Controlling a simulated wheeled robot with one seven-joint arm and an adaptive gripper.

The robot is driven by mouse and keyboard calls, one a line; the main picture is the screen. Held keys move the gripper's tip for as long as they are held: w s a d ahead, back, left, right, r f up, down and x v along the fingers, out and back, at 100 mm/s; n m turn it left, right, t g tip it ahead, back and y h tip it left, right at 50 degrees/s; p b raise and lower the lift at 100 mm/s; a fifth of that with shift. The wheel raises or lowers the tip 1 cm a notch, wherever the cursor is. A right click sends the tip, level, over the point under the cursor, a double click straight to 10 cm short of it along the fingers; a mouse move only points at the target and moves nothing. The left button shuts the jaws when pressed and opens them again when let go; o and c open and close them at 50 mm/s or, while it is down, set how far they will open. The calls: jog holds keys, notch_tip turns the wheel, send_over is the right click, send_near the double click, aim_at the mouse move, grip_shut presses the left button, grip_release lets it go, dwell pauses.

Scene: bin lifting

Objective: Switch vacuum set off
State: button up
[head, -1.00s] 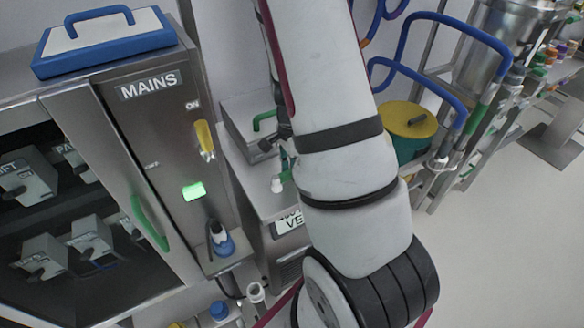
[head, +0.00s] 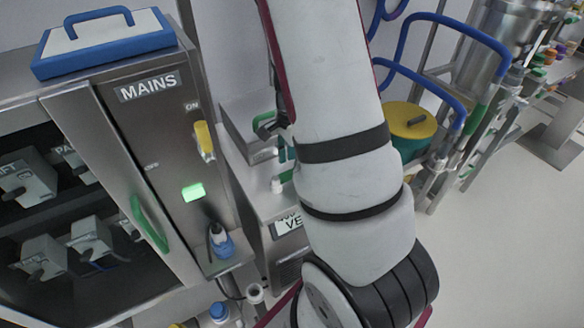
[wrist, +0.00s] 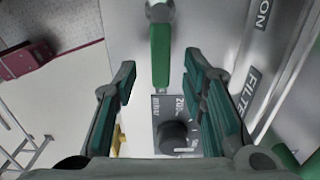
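In the wrist view, a black round knob (wrist: 174,136) sits on a small dark panel (wrist: 160,106) marked "mbar". I cannot confirm from its label that this is the vacuum set knob. A green lever (wrist: 160,56) hangs from a round metal pivot just above the panel. My gripper (wrist: 160,68) is open and empty, with one finger on each side of the lever and panel. I cannot tell how far off the knob is. In the head view my arm hides most of the gripper and the knob.
The MAINS cabinet (head: 158,130) with a yellow switch handle (head: 204,138) and a lit green indicator (head: 192,192) stands at left. A blue-handled lid (head: 105,42) lies on top. A yellow-lidded green pot (head: 411,122) and blue pipes are at right. Open floor lies at far right.

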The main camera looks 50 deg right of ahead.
notch_tip(320, 180, up, 8)
jog(key=shift+r, duration=0.2)
dwell(0.6)
